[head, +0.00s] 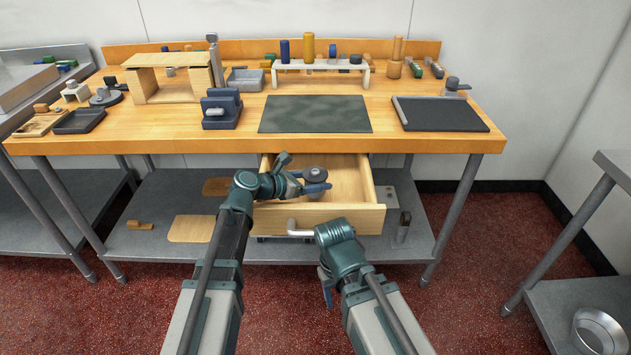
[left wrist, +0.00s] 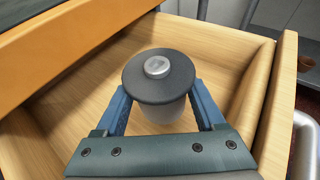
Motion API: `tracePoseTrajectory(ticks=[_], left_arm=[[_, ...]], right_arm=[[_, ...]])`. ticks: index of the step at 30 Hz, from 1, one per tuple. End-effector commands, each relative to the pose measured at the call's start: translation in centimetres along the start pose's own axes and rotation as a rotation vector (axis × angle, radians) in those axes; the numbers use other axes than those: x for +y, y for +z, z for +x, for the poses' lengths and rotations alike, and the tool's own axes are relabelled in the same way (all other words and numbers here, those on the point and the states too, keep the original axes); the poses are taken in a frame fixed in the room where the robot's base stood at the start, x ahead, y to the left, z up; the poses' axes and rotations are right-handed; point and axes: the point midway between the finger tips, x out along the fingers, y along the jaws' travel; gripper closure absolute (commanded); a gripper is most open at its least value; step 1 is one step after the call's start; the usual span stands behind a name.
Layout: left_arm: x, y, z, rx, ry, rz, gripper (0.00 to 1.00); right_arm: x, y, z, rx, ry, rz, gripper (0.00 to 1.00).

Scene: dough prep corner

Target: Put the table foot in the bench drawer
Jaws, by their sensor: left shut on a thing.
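The table foot (head: 315,174) is a dark round disc with a silver stud on top and a paler body below. It also shows in the left wrist view (left wrist: 158,75). My left gripper (head: 316,188) is shut on its body, one blue finger on each side. The bench drawer (head: 365,215) is pulled open under the bench top. The foot is over the drawer's pale wooden floor (left wrist: 110,62); whether it touches the floor I cannot tell. My right gripper (head: 328,288) is in front of the drawer, largely hidden by its own wrist, with its jaws unclear.
The drawer's metal handle (head: 295,229) sticks out beside my right wrist. The bench top (head: 215,140) overhangs the drawer's back. A lower shelf (head: 160,240) holds a wooden board (head: 190,229). A dark mat (head: 315,114) lies on the bench.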

Motion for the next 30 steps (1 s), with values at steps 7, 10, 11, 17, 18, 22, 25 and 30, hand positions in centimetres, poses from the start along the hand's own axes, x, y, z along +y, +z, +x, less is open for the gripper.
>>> tracePoseTrajectory(ticks=[7,10,11,17,18,22,25,30], left_arm=[[-0.1,-0.9,0.3,0.004,-0.001,0.005,1.00],[-0.1,-0.9,0.3,0.006,-0.002,0.006,1.00],[-0.1,-0.9,0.3,0.007,-0.003,0.007,0.23],[-0.2,-1.0,0.4,0.007,-0.004,0.008,0.00],[-0.2,-1.1,0.4,0.007,-0.004,0.009,0.00],[-0.2,-1.0,0.4,0.008,-0.005,0.009,0.00],[-0.1,-0.5,0.2,0.006,-0.003,0.006,0.00],[-0.2,0.6,-1.7,0.004,0.000,0.003,0.00]], right_arm=[[-0.1,0.0,0.9,0.000,0.000,0.000,0.43],[-0.1,-0.1,0.8,0.000,0.000,0.000,0.43],[-0.1,-0.1,0.8,0.000,0.000,0.000,0.43],[-0.1,-0.1,1.0,0.000,0.000,0.000,0.43],[-0.1,-0.1,1.0,0.000,0.000,0.000,0.43],[-0.1,-0.1,0.9,0.000,0.000,0.000,0.43],[0.0,0.0,0.4,0.000,0.000,0.000,0.43],[0.1,0.1,-1.2,0.000,0.000,0.000,0.43]])
